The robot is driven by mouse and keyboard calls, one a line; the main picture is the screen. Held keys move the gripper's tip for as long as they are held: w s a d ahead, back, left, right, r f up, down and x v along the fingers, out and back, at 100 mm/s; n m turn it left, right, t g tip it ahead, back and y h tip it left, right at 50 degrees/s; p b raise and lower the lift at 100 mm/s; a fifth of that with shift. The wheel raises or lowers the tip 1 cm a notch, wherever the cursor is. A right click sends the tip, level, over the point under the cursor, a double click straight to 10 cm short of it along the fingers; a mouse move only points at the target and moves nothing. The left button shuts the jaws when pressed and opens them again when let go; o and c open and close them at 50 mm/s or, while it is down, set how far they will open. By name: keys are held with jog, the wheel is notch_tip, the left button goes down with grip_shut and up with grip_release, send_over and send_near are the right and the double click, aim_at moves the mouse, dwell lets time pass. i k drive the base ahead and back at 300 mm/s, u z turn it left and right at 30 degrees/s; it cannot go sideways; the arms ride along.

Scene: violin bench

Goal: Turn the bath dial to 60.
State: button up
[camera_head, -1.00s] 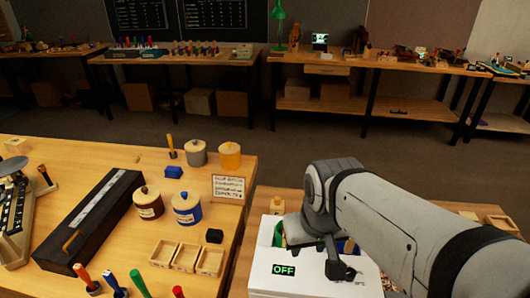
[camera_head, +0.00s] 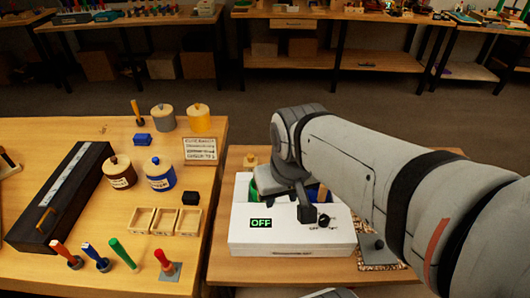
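The bath is a white box (camera_head: 290,242) on the bench at the lower middle. Its small green display (camera_head: 261,223) reads OFF. A small black dial (camera_head: 323,220) is on its front right, with tiny markings around it too small to read. My gripper (camera_head: 307,213) points down over the front of the bath, just left of the dial. I cannot tell whether it touches the dial or whether its fingers are open. My arm hides the right rear of the bath; a green and a blue thing show partly in its top.
The left bench holds a long black case (camera_head: 62,195), brown and blue jars (camera_head: 160,175), small wooden trays (camera_head: 163,221), a black block (camera_head: 191,198), upright coloured-handled tools and a sign card (camera_head: 200,149). A speckled mat (camera_head: 378,250) lies right of the bath.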

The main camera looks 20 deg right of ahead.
aim_at(324, 221)
jog(key=u, duration=0.65)
jog(key=k, duration=1.5)
jog(key=z, duration=0.6)
jog(key=i, duration=1)
jog(key=z, duration=0.05)
